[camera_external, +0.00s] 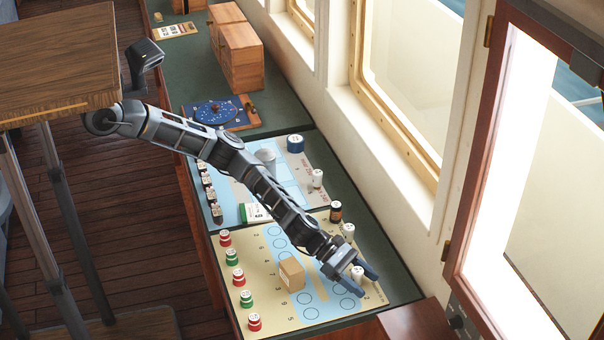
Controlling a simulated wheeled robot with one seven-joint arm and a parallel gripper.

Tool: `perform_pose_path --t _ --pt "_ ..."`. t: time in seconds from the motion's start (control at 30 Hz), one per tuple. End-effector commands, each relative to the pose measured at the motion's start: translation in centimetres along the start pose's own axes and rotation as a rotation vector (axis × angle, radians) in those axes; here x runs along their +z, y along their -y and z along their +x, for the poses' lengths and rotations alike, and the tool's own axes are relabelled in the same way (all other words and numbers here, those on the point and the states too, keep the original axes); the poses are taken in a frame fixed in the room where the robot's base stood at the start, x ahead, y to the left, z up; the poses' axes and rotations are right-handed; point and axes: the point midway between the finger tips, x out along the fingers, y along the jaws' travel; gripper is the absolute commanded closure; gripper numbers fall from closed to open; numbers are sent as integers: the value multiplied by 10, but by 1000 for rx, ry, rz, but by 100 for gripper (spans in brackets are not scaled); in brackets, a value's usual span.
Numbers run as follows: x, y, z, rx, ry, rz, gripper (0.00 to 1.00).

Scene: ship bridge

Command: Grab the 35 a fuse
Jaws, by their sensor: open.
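Small white cylinders that look like fuses stand on the right side of the cream and blue board (268,318). One white fuse (357,272) is at my gripper (367,285), seemingly between the two open fingers; I cannot tell whether they touch it. Another white fuse (348,230) stands just behind it, and a dark fuse with an orange band (336,212) is farther back. The ratings are too small to read, so I cannot tell which one is the 35 A fuse. My gripper is open and low over the board's right side.
A tan box (291,273) stands left of my gripper. Red and green pieces line the board's left edge, including a red one (254,321). Another board (287,176) lies behind, with a white cylinder (317,178) and a blue round container (295,143). Window frames border the right.

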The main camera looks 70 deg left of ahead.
Motion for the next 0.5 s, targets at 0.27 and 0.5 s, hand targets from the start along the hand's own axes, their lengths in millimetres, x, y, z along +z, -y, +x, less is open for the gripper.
perform_pose_path --t 0.27,0.5 --pt "0 0 0 0 0 0 52" --pt "0 0 0 0 0 -1 75"
